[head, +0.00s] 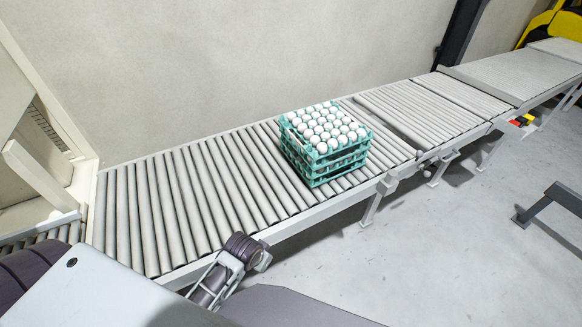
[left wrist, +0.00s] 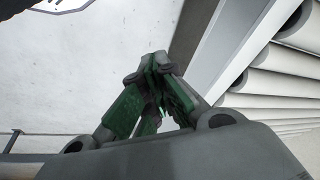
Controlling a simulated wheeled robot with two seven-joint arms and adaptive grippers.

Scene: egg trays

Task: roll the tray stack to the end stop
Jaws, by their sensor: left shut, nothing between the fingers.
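The tray stack (head: 325,165) stands upright on the roller conveyor (head: 190,200) in the head view, right of the middle. It is made of teal trays in several layers, with white eggs on top. I cannot pick out an end stop for certain. My left gripper (left wrist: 153,65) shows in the left wrist view with green-padded fingers closed together and nothing between them. It is beside the conveyor's side rail (left wrist: 240,50), apart from the stack. My right gripper is in neither view.
A beige frame (head: 35,175) stands at the conveyor's left end. More conveyor sections (head: 425,105) run on to the upper right. The rollers left of the stack are clear. A wall is behind; a dark metal stand (head: 552,208) is on the floor at right.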

